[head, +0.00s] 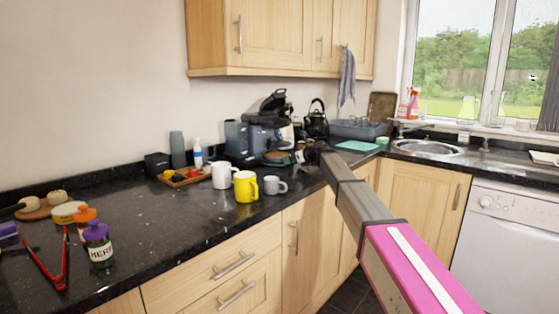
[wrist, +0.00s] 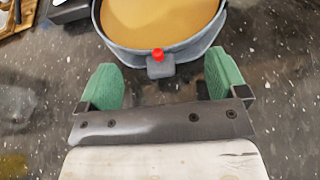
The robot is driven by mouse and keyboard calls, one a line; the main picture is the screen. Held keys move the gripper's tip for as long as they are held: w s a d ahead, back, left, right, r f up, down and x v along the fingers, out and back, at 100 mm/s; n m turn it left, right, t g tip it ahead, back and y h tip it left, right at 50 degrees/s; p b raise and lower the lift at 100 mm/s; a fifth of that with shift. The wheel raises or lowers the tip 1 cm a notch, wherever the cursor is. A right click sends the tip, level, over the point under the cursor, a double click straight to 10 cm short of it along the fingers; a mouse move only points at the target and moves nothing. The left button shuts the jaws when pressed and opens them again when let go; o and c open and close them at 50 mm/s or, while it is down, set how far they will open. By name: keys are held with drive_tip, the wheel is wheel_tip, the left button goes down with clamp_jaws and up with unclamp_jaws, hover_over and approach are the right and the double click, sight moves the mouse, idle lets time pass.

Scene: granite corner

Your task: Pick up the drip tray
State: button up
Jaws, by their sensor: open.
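A round grey tray-like thing with a tan top (wrist: 160,20) fills the top middle of the wrist view. A small grey block with a red button (wrist: 158,55) sticks out from its near rim. It looks like the drip tray, seen in the head view as a small brown patch (head: 278,157) at the foot of the black coffee machine (head: 270,126). My gripper (wrist: 160,64) is open and empty. Its green fingers lie either side of the block, near the rim; contact cannot be told. In the head view my gripper (head: 308,156) is small, beside the coffee machine.
A grey mug (head: 275,185), yellow mug (head: 245,186) and white mug (head: 221,175) stand left of my gripper. A black kettle (head: 316,120) and grey dish rack (head: 357,130) are behind.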

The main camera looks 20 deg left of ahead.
drive_tip(key=shift+x, duration=0.9)
drive_tip(key=c, duration=1)
drive_tip(key=shift+w+r, duration=0.1)
drive_tip(key=shift+r, duration=0.05)
